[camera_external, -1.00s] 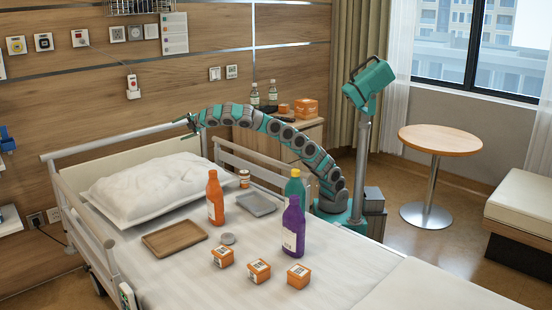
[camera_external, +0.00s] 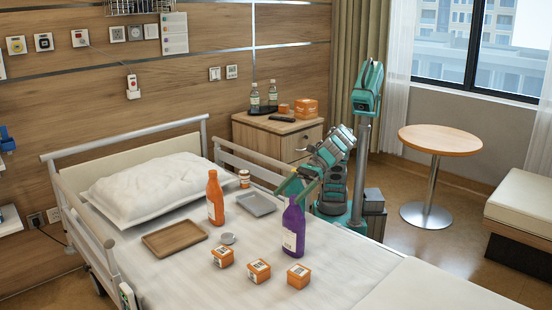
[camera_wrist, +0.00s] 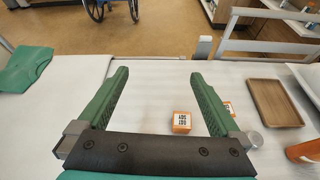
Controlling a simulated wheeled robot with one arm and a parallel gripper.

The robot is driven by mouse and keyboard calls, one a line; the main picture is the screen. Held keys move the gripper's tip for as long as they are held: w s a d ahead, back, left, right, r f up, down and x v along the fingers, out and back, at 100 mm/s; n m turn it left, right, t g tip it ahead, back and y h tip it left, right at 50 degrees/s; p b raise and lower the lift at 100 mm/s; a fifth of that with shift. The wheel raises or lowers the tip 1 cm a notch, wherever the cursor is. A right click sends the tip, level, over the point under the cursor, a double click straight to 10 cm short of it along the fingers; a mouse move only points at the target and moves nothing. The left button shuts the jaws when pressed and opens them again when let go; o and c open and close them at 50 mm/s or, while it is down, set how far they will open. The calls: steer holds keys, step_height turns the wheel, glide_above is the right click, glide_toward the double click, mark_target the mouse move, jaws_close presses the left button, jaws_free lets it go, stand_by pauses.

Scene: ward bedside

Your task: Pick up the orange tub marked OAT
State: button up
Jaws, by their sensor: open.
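Three orange tubs with white labels stand in a row on the bed in the external view: a left tub (camera_external: 222,257), a middle tub (camera_external: 259,270) and a right tub (camera_external: 299,275). Their lettering is too small to read, so I cannot tell which is OAT. In the wrist view one orange tub (camera_wrist: 181,122) shows between my fingers, nearer the right one, and another (camera_wrist: 228,108) is partly hidden behind the right finger. My gripper (camera_wrist: 158,76) is open and empty. In the external view my gripper (camera_external: 290,188) is above the bed, behind the purple bottle, apart from the tubs.
A purple bottle (camera_external: 293,230) stands close to my gripper. An orange bottle (camera_external: 215,200), a grey tray (camera_external: 257,205), a wooden tray (camera_external: 174,239) and a small grey dish (camera_external: 228,238) are on the bed. Bed rails edge it. Bare sheet lies left of the tubs.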

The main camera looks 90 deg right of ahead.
steer(key=n, duration=0.2)
glide_above(302, 269)
steer(key=f, duration=0.1)
steer(key=shift+g+y, duration=0.3)
step_height(302, 269, down, 28)
steer(key=shift+d+f, duration=0.15)
steer(key=shift+x, duration=2.45)
steer(key=shift+s, duration=0.1)
steer(key=c, duration=1.4)
